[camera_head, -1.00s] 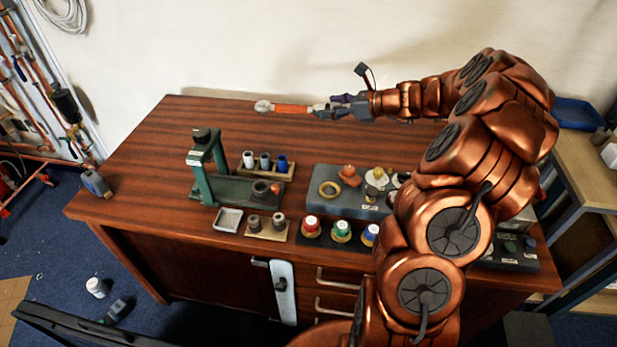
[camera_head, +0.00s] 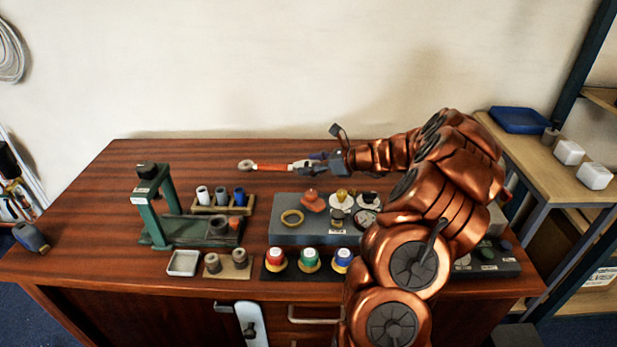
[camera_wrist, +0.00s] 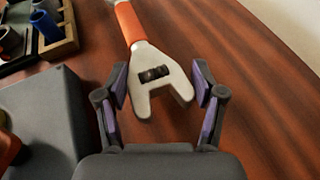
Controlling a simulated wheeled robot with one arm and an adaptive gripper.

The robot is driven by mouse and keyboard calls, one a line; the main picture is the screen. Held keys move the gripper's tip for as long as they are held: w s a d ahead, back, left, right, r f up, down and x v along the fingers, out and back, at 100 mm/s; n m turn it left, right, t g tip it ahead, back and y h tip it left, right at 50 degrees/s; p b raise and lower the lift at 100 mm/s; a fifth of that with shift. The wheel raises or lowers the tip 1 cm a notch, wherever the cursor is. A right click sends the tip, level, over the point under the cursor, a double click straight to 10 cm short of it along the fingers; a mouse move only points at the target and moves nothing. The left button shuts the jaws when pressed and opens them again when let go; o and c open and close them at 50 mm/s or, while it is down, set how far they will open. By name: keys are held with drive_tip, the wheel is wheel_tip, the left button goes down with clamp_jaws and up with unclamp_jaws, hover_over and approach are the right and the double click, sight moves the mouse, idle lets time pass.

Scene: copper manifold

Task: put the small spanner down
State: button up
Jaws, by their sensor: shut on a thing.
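The small spanner (camera_head: 272,167) has an orange-red handle and grey metal ends. It points left from my gripper (camera_head: 318,164) over the back of the brown wooden bench. In the wrist view, the spanner's open-jaw head (camera_wrist: 150,80) lies between the purple pads of my gripper (camera_wrist: 160,82), which is shut on it. The handle runs away toward the top of that view. The spanner looks roughly level. I cannot tell whether it touches the wood or hangs just above it.
Bare wood on the bench (camera_head: 120,185) lies around the spanner. A green press stand (camera_head: 158,205), a rack of small cylinders (camera_head: 222,208) and a grey block with fittings (camera_head: 300,228) stand nearer the front. Several coloured-cap pots (camera_head: 309,259) line the front.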

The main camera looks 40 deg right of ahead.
sight(311, 181)
drive_tip(key=shift+f, duration=1.85)
drive_tip(key=o, duration=1.5)
